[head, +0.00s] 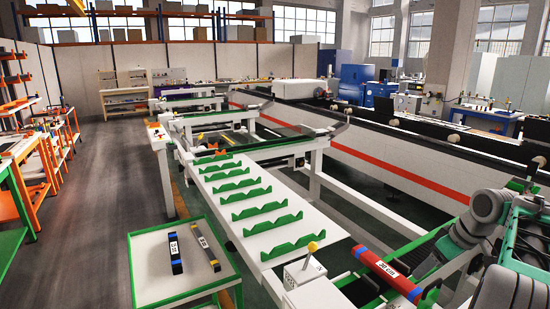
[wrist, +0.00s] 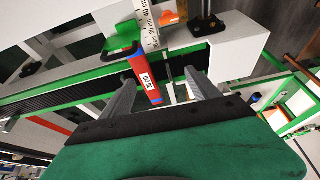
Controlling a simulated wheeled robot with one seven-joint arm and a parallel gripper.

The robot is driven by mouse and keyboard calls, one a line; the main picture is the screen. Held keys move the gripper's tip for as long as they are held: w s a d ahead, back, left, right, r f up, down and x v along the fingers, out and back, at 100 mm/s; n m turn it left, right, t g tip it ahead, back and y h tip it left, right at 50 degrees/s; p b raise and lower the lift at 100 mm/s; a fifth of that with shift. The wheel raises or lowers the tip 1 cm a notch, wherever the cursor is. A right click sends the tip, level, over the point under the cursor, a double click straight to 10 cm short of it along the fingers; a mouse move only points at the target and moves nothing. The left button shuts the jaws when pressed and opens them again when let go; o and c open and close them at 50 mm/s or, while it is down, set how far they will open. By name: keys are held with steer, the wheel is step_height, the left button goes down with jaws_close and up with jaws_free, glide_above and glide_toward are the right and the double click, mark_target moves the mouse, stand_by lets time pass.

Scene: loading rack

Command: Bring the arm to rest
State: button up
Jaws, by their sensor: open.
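My gripper (wrist: 160,74) is open in the wrist view, with its two grey fingers spread apart and nothing clasped. A red bar with blue ends and a white label (wrist: 143,80) shows in the gap between the fingers, nearer the left one. I cannot tell how far beyond the fingertips it is. In the head view the red bar (head: 387,269) lies at the lower right, by a green holder (head: 429,299). My arm (head: 487,213) is folded at the right edge of the head view. My fingertips cannot be made out there.
A white rack board (head: 247,186) carries several green notched holders. A green-rimmed tray table (head: 147,238) at lower left holds a black bar (head: 175,253) and a grey bar (head: 206,248). A yellow-knobbed post (head: 312,247) stands near the red bar. The floor at left is clear.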

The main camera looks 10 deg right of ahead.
steer(key=a+f+m+b, duration=0.1)
steer(key=a+f+b, duration=0.1)
steer(key=a, duration=0.9)
steer(key=a+f+b, duration=0.1)
steer(key=a+b, duration=0.2)
steer(key=a, duration=0.9)
steer(key=s+a+f+m+h+b, duration=0.1)
steer(key=s+a+f+b, duration=0.3)
steer(key=s+a+f, duration=0.8)
steer(key=shift+s+m+g, duration=0.4)
steer(key=shift+s+m, duration=0.2)
steer(key=shift+s, duration=0.45)
steer(key=shift+a, duration=0.1)
